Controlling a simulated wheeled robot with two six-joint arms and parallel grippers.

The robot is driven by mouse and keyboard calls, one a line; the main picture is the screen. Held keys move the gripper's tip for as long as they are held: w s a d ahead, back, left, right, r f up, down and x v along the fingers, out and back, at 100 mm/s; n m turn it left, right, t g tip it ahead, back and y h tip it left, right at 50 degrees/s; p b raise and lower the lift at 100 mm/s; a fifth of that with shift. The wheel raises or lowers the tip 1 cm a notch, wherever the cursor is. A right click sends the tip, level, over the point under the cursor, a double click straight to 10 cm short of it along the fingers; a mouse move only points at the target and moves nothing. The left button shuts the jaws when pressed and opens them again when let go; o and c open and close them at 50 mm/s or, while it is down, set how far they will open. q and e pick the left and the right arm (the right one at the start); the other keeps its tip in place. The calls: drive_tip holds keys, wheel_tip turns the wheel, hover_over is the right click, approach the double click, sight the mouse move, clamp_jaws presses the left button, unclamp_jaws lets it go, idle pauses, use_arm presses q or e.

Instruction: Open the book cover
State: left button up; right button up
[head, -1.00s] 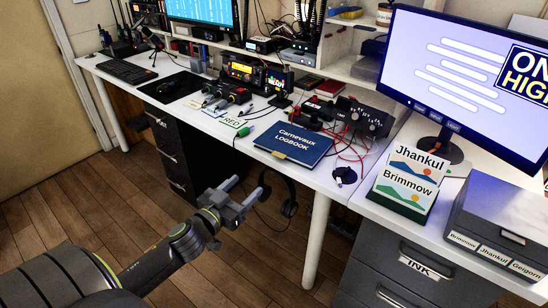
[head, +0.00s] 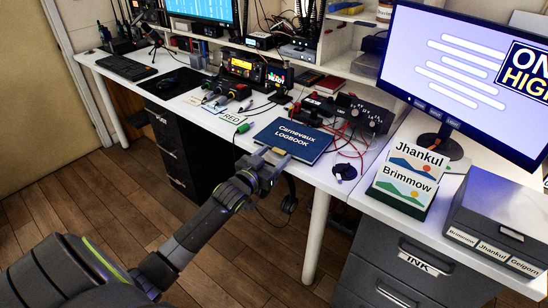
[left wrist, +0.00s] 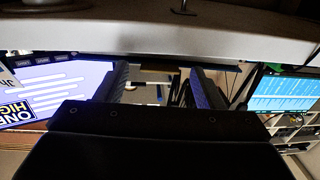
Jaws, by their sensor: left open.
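The dark blue book (head: 294,140), titled "Carnevaux LOGBOOK", lies closed and flat near the front edge of the desk in the head view. My left gripper (head: 268,160) is open and empty at the desk's front edge, close to the book's near left corner. I cannot tell whether a finger touches the book. In the left wrist view the two fingers of this gripper (left wrist: 162,86) stand wide apart with nothing held between them. My right gripper is not in view.
The white desk (head: 320,178) carries radio gear behind the book and a green-tipped cable (head: 243,128) to its left. Red cables (head: 350,140) and a black round item (head: 344,172) lie to its right.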

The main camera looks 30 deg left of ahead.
use_arm(q)
drive_tip(key=shift+w, duration=0.35)
drive_tip(key=shift+r, duration=0.1)
clamp_jaws()
idle(0.3)
